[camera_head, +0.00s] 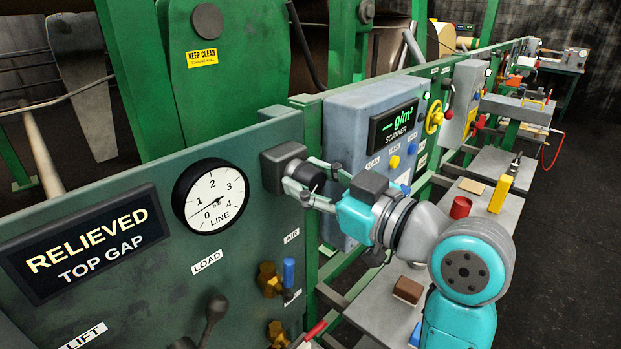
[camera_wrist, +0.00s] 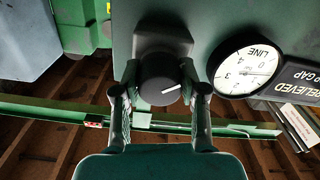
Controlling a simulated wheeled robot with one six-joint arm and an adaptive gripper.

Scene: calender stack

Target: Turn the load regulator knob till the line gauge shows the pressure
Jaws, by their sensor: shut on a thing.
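The load regulator knob (camera_wrist: 158,72) is dark and round, on a grey block, with a white line pointing to the lower right in the wrist view. In the head view the knob (camera_head: 312,177) sits between the fingers. My gripper (camera_wrist: 161,86) is shut on it, one finger on each side. It also shows in the head view (camera_head: 302,180), reaching in from the right. The line gauge (camera_head: 210,196) has a white face marked 0 to 4; its needle points to the lower left, near the low end. The gauge also shows upside down in the wrist view (camera_wrist: 246,67).
A sign (camera_head: 88,243) left of the gauge reads RELIEVED TOP GAP. Below are a dark lever (camera_head: 213,315) and a blue-handled valve (camera_head: 288,273). A grey scanner box (camera_head: 350,122) stands right of the knob. A bench (camera_head: 375,312) with small blocks runs below my arm.

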